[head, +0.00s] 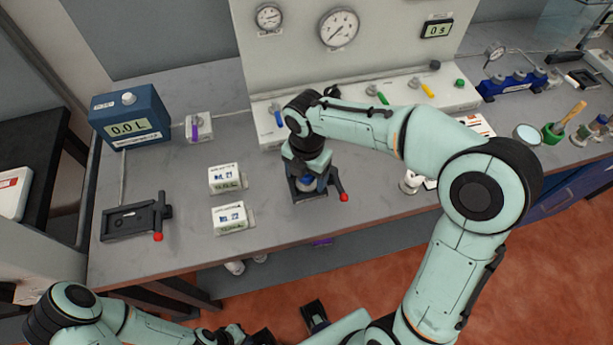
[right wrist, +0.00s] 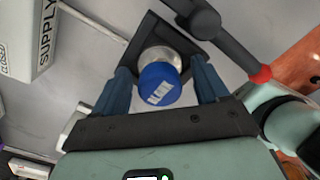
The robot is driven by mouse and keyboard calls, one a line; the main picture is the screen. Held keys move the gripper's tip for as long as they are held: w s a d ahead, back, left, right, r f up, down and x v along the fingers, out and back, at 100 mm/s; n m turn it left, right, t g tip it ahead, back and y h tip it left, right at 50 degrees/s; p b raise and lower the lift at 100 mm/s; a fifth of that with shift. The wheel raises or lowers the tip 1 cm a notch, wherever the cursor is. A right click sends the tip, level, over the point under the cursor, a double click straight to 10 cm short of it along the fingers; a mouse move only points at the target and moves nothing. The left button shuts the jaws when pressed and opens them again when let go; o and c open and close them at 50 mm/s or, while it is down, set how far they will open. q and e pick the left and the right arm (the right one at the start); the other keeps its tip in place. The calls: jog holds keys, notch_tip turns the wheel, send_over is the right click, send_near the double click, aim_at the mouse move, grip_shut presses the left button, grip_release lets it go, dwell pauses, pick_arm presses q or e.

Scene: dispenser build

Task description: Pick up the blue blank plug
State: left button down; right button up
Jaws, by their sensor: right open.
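The blue blank plug (right wrist: 160,86) has a round blue top with white marking and a pale metal body below. It sits in a dark clamp-like holder (right wrist: 150,27) with a red-tipped lever. In the head view the plug (head: 307,183) shows just below my right gripper (head: 308,172), partly covered by it. In the right wrist view my right gripper (right wrist: 163,90) is open, with its two blue fingers on either side of the plug; I cannot tell whether they touch it. My left arm runs along the bottom edge of the head view; its jaws cannot be made out clearly.
Two white labelled boxes (head: 224,178) (head: 230,218) stand left of the holder. Another red-tipped clamp (head: 138,220) and a blue display box (head: 130,115) are further left. The gauge panel (head: 345,75) rises behind. Bare bench lies between the boxes and left clamp.

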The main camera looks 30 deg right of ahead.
jog(key=c, duration=1.2)
jog(key=shift+r, duration=0.15)
